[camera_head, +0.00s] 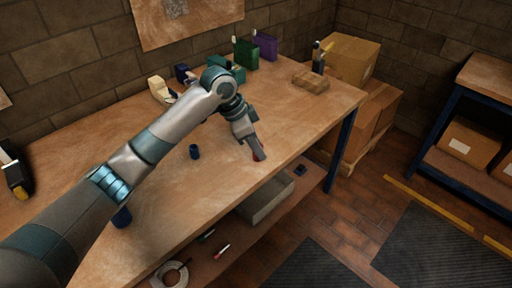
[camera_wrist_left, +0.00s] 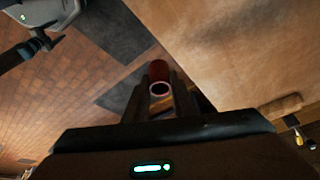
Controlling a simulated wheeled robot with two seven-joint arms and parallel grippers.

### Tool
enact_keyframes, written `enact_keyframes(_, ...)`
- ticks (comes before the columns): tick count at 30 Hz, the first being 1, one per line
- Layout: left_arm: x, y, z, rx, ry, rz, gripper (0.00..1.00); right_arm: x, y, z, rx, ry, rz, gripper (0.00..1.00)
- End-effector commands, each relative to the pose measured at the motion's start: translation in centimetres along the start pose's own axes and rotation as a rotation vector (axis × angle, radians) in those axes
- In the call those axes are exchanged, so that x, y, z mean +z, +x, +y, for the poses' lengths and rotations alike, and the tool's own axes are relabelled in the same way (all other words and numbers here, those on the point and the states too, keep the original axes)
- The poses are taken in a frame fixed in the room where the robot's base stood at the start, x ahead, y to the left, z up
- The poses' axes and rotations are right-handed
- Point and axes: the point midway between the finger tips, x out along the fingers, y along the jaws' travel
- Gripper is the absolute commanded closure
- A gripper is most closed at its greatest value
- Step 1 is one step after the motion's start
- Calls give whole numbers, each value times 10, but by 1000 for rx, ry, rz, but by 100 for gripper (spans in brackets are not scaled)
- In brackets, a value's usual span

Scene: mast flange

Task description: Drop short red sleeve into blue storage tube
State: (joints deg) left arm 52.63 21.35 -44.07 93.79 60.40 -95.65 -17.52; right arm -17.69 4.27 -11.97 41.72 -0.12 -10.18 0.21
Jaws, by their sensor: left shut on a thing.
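The short red sleeve (camera_wrist_left: 158,71) is between the fingers of my left gripper (camera_wrist_left: 160,98) in the left wrist view, with its round open end facing the camera. My left gripper (camera_head: 256,150) is shut on it, near the front edge of the table; only a little red of the sleeve (camera_head: 259,156) shows in the head view. A short dark blue tube (camera_head: 194,152) stands upright on the table, left of the gripper. Another blue cylinder (camera_head: 121,217) stands nearer, partly hidden by my left arm. I cannot tell which is the storage tube. My right gripper is not in view.
The wooden table (camera_head: 225,180) is clear between the gripper and the nearer blue tube. Green (camera_head: 269,46) and purple (camera_head: 265,45) bins stand at the back, with a wooden block (camera_head: 310,81) at the right. A grey tray (camera_head: 268,199) sits on the lower shelf.

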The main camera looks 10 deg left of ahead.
Motion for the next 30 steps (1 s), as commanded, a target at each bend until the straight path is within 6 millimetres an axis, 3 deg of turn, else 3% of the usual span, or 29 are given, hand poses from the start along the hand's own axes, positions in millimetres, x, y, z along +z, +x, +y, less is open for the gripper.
enact_keyframes(14,8,-12,1,-37,-80,0,98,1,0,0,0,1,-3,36)
enact_keyframes(23,38,-51,11,-162,-372,0,98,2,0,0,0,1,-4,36)
enact_keyframes(30,72,-84,27,-289,-677,1,98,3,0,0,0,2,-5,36)
